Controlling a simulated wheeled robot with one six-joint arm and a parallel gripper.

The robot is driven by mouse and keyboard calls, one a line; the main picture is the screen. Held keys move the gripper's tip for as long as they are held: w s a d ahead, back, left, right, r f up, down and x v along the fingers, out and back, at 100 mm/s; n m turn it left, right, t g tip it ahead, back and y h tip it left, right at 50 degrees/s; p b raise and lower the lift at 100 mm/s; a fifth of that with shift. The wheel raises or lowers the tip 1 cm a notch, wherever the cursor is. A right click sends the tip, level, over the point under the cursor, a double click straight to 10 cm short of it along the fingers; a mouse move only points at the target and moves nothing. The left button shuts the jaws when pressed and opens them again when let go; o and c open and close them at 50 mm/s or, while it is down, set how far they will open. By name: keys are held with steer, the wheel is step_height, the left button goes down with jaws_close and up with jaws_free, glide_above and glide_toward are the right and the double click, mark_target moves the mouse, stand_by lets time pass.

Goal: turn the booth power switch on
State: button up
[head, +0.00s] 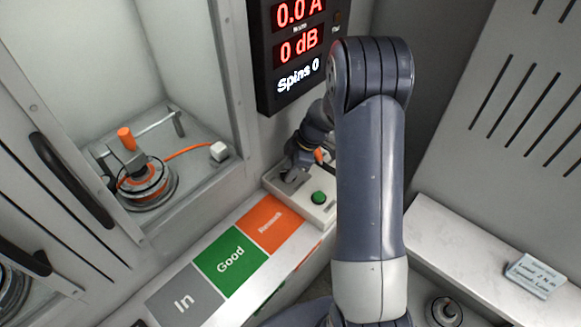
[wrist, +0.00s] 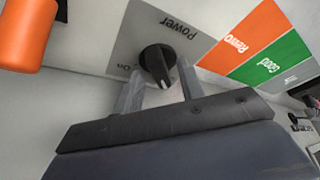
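The booth power switch is a black rotary knob (wrist: 155,60) on a grey plate marked "Power" and "On" in the wrist view. Its pale pointer mark faces the lower edge of that view, to the right of the "On" lettering. My gripper (wrist: 158,88) is open, with one finger on each side of the knob and a visible gap to it. In the head view my gripper (head: 291,166) is low over the control box (head: 318,213), beside a green button (head: 319,198). My arm hides part of the box there.
A wall display (head: 297,45) reads 0.0 A, 0 dB and Spins 0. A hub motor (head: 146,187) with an orange top sits in the booth at left. "In", "Good" and "Rework" pads (head: 230,258) lie in front. An orange cylinder (wrist: 28,30) is close in the wrist view.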

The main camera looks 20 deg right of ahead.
jaws_close()
stand_by(0.3)
